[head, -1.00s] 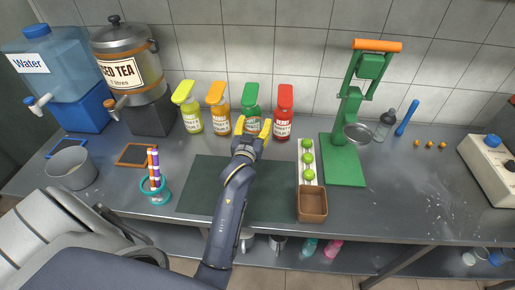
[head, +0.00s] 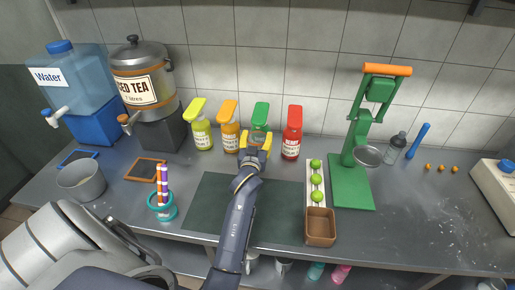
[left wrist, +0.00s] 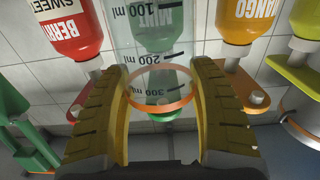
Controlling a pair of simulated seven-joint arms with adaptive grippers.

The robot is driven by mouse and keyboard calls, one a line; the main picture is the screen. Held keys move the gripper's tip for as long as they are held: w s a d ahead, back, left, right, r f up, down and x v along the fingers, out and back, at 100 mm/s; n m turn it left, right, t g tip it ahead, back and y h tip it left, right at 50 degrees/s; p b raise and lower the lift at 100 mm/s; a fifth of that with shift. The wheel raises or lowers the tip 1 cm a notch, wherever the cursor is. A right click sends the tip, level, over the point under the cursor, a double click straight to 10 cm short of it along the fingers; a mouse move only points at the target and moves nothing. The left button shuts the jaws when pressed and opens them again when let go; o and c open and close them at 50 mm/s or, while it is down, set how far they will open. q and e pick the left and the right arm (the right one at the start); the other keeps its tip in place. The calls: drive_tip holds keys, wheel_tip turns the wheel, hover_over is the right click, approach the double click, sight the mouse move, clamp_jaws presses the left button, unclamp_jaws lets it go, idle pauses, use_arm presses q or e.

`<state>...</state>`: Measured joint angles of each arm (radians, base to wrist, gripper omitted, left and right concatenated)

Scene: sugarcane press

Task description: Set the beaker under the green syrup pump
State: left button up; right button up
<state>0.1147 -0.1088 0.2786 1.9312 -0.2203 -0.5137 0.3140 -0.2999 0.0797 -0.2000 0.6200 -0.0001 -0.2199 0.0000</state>
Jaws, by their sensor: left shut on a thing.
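The green syrup pump bottle (head: 260,116) stands in the row by the wall, between the orange and red bottles. My left gripper (head: 257,142) is right in front of it, its yellow fingers shut on the clear beaker (left wrist: 160,45). In the left wrist view the beaker sits between both fingers (left wrist: 165,100), with black volume marks and an orange ring. The green pump and its mint label show through the glass, behind the beaker. In the head view my gripper mostly hides the beaker. I cannot tell whether its base touches the counter. My right gripper is out of view.
The red bottle (head: 292,135) and orange bottle (head: 229,130) stand close on either side. A lime tray (head: 312,205) and green press (head: 350,188) are to the right. A dark mat (head: 205,205) lies in front, mostly bare.

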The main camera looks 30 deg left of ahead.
sight(259, 140)
use_arm(q)
drive_tip(key=shift+f, duration=2)
drive_tip(key=shift+f, duration=0.1)
drive_tip(key=o, duration=1.5)
drive_tip(key=shift+v, duration=2.75)
